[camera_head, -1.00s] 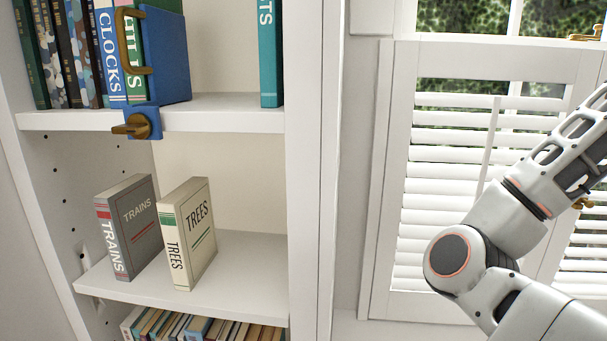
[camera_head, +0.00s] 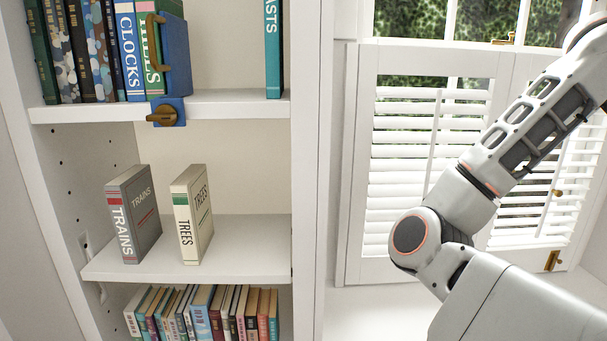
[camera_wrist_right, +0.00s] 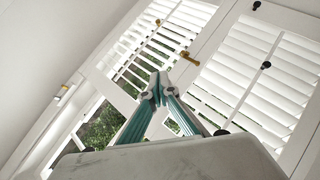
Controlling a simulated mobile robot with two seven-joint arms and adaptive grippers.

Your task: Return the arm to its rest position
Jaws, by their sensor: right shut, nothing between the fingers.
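My right arm (camera_head: 470,215) is in the right part of the head view, bent at a joint in front of the shuttered window, with its upper link slanting up and out of the picture at the right. Its gripper is outside the head view. In the right wrist view my right gripper (camera_wrist_right: 160,88) is shut and empty, its two green fingers meeting in front of the shutters. My left gripper is not in either view.
A white bookcase (camera_head: 306,200) stands at the left. Its middle shelf holds a grey TRAINS book (camera_head: 143,222) and a cream TREES book (camera_head: 200,222), both upright. A blue bookend (camera_head: 175,55) is clamped to the shelf above. White shutters (camera_head: 400,180) stand behind my arm.

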